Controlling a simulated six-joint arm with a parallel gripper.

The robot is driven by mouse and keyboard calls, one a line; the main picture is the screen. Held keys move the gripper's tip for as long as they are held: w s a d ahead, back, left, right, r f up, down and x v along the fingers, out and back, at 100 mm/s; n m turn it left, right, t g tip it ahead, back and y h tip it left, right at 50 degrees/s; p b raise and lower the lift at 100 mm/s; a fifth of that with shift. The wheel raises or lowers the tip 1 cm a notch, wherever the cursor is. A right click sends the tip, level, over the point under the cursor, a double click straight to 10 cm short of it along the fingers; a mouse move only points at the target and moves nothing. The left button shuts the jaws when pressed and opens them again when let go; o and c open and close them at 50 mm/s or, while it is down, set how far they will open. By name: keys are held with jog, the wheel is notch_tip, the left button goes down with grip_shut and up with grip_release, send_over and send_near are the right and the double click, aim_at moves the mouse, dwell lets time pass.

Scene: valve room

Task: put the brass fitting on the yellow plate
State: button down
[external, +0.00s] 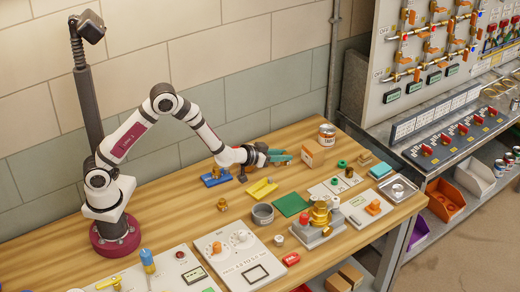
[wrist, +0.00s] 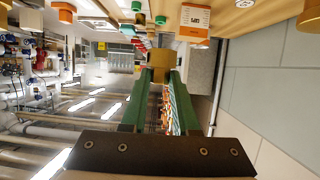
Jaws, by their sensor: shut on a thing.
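My gripper (external: 281,157) points sideways to the right, above the table behind the yellow plate. In the wrist view its green fingers (wrist: 158,82) are shut on a brass fitting (wrist: 160,56), held at the fingertips. In the external view the held fitting is too small or hidden to make out. The yellow plate (external: 262,189) lies on the wooden table, below and a little left of my gripper, with nothing clearly visible on it.
Near the plate are a blue block with a brass-coloured part (external: 216,178), a small brass-coloured piece (external: 222,205), a grey cup (external: 262,214) and a green mat (external: 291,205). A brass valve (external: 320,214) stands in front. An orange box (external: 313,155) and a can (external: 327,134) stand right.

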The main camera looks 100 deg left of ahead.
jog(key=s+d+n+g+y, duration=0.1)
jog(key=s+d+n+g, duration=0.1)
jog(key=d, duration=0.6)
jog(key=n+y, duration=0.1)
send_over(259, 190)
jog(key=shift+g, duration=0.4)
jog(key=f, duration=0.7)
jog(key=shift+d+f, duration=0.15)
jog(key=shift+d, duration=0.15)
jog(key=shift+a+f, duration=0.15)
jog(key=shift+f, duration=0.95)
jog(key=shift+a+f, duration=0.1)
jog(key=shift+f, duration=0.95)
jog(key=shift+f, duration=0.1)
jog(key=c, duration=0.7)
grip_release()
